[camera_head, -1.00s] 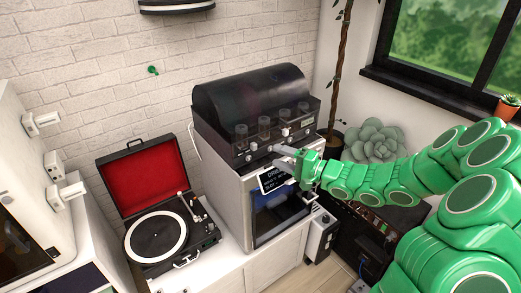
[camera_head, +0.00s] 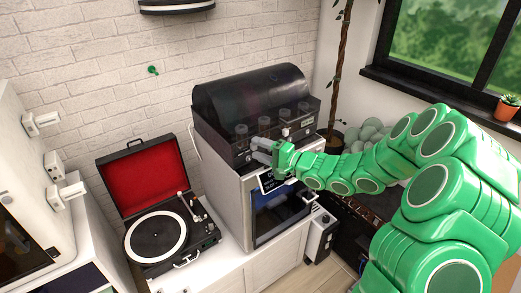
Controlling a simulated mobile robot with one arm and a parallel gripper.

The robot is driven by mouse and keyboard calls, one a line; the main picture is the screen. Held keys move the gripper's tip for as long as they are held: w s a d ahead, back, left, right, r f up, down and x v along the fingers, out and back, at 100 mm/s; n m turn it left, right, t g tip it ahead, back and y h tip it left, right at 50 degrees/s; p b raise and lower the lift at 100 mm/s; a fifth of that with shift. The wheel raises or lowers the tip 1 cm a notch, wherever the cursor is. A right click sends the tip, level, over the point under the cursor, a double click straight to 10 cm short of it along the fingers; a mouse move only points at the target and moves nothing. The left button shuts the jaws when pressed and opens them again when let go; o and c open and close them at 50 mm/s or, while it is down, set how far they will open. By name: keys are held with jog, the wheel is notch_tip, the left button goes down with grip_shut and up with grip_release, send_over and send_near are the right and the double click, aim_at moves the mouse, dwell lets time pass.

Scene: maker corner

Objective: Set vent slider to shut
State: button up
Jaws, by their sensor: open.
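A black machine (camera_head: 252,100) with a domed, dark lid stands on a white-fronted cabinet unit. Along its front edge are small light-coloured controls. One light control (camera_head: 285,132) shows to the right of my gripper. No readable label tells which control is the vent slider. My gripper (camera_head: 256,148) is open at the left part of this front edge, with its grey fingers pointing left. The fingers and the green wrist hide the controls behind them. I cannot tell whether a finger touches one.
A dark sign (camera_head: 270,183) on the unit's front is partly hidden by my wrist. An open record player (camera_head: 157,232) with a red-lined lid stands to the left. A potted plant (camera_head: 366,136) and the window are to the right, behind my arm.

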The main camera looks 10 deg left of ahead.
grip_shut()
dwell(0.3)
jog(key=shift+s+a, duration=1.2)
jog(key=shift+a, duration=0.05)
grip_release()
jog(key=shift+d, duration=0.1)
jog(key=v, duration=0.7)
jog(key=shift+d, duration=0.25)
